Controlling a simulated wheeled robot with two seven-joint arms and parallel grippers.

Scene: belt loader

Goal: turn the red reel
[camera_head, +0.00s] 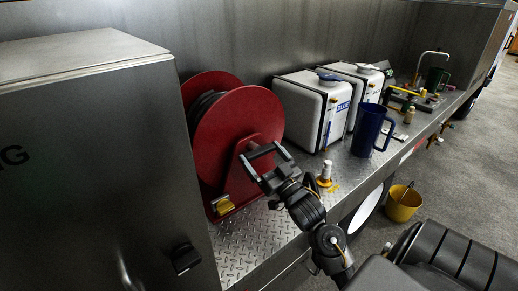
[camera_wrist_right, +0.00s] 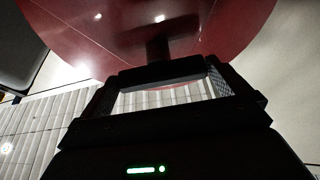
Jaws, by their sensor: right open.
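The red reel (camera_head: 236,130) stands upright on the metal deck at the left of the head view, with dark hose wound behind its front disc. In the right wrist view the red disc (camera_wrist_right: 110,35) fills the top. My right gripper (camera_head: 261,154) is open in front of the reel's lower right part. My left gripper is not in view.
A grey metal cabinet (camera_head: 95,170) stands left of the reel. White tanks (camera_head: 305,108) and a blue jug (camera_head: 369,130) stand to the right on the deck (camera_head: 240,245). A small bottle with a yellow base (camera_head: 325,172) stands near my right wrist. A yellow bucket (camera_head: 402,205) is on the floor.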

